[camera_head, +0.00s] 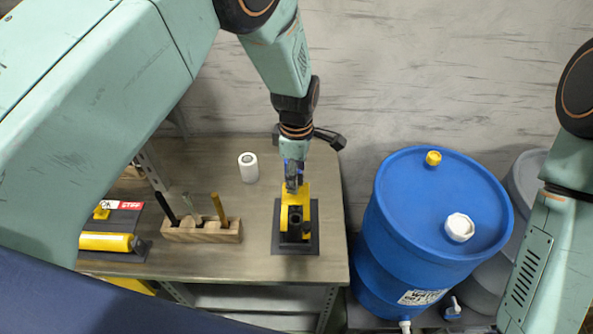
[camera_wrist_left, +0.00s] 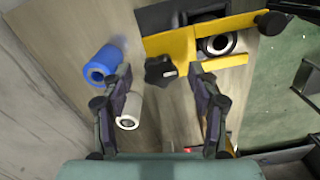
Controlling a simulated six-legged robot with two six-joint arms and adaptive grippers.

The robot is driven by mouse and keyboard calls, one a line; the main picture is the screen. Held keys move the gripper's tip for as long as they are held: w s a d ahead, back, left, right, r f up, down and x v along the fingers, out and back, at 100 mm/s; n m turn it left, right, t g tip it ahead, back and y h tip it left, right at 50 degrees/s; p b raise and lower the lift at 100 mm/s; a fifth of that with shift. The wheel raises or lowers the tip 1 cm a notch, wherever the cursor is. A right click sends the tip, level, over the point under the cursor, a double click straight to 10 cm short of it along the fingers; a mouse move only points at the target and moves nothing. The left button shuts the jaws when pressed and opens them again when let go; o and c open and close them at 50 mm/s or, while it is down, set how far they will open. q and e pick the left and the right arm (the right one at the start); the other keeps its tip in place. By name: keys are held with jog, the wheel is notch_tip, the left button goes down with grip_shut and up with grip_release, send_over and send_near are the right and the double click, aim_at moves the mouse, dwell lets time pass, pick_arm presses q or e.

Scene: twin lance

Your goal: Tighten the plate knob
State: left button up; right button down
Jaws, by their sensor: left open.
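A yellow plate fixture (camera_head: 303,192) stands on a dark square pad (camera_head: 308,247) near the workbench's right end. In the left wrist view the yellow fixture (camera_wrist_left: 182,44) carries a black lobed knob (camera_wrist_left: 160,71) on its near side. My left gripper (camera_head: 293,186) is at the fixture's back edge in the head view. In the left wrist view my left gripper (camera_wrist_left: 160,82) is open, its fingertips on either side of the knob; I cannot tell whether they touch it. The knob is hidden in the head view. My right gripper is out of view.
A white roll (camera_head: 248,168) stands left of the fixture. A wooden block (camera_head: 204,233) holds several upright tools. A blue roll (camera_wrist_left: 101,67) shows in the left wrist view. A blue barrel (camera_head: 400,225) stands right of the bench; the wall is close behind.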

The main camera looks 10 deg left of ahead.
pick_arm(q)
jog(key=shift+a, duration=0.2)
jog(key=shift+c, duration=1.3)
jog(key=shift+d, duration=0.1)
jog(key=c, duration=0.9)
